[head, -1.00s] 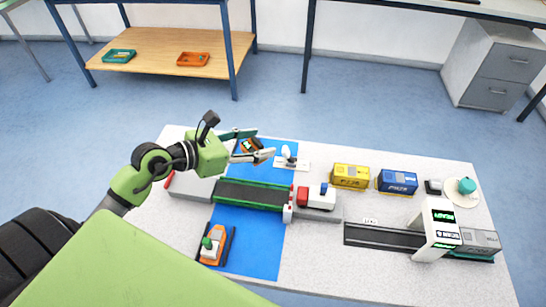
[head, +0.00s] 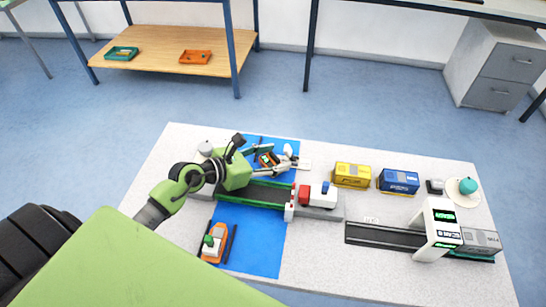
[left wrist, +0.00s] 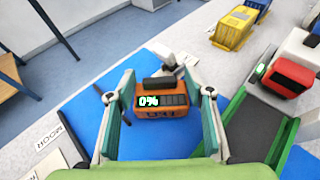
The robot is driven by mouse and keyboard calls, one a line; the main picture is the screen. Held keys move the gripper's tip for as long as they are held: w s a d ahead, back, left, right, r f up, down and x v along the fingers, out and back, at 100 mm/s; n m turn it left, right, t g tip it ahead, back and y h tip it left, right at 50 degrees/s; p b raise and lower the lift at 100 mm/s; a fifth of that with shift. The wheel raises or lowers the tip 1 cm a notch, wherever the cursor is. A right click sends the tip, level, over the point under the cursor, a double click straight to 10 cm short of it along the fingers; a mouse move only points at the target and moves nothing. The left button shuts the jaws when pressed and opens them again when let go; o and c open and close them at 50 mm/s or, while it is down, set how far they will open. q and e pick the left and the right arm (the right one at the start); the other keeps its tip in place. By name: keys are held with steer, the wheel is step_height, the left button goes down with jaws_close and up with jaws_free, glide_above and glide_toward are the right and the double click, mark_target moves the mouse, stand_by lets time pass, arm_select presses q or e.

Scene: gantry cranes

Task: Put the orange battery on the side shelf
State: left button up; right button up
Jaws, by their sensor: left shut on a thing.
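The orange battery (head: 267,160) is a small orange block with dark parts, over the far end of the blue mat (head: 262,245). In the left wrist view the orange battery (left wrist: 161,109) shows a "0%" display. My left gripper (head: 270,160) has its two fingers on either side of it and is shut on it; the fingers also show in the left wrist view (left wrist: 160,98). I cannot tell whether the battery touches the mat. A low wooden shelf (head: 165,55) under a table stands at the back left. My right gripper is not in view.
A green-edged conveyor (head: 255,195) lies close beside my left gripper. A small white lever (head: 288,152) stands just right of the battery. Yellow (head: 352,175) and blue (head: 398,181) blocks are further right. The shelf holds teal (head: 121,53) and orange (head: 195,56) trays, with bare wood between.

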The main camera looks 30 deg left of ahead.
arm_select(q)
steer(key=o, duration=0.8)
steer(key=shift+f, duration=0.2)
steer(key=o, duration=0.4)
steer(key=shift+o, duration=0.2)
steer(key=shift+r, duration=0.2)
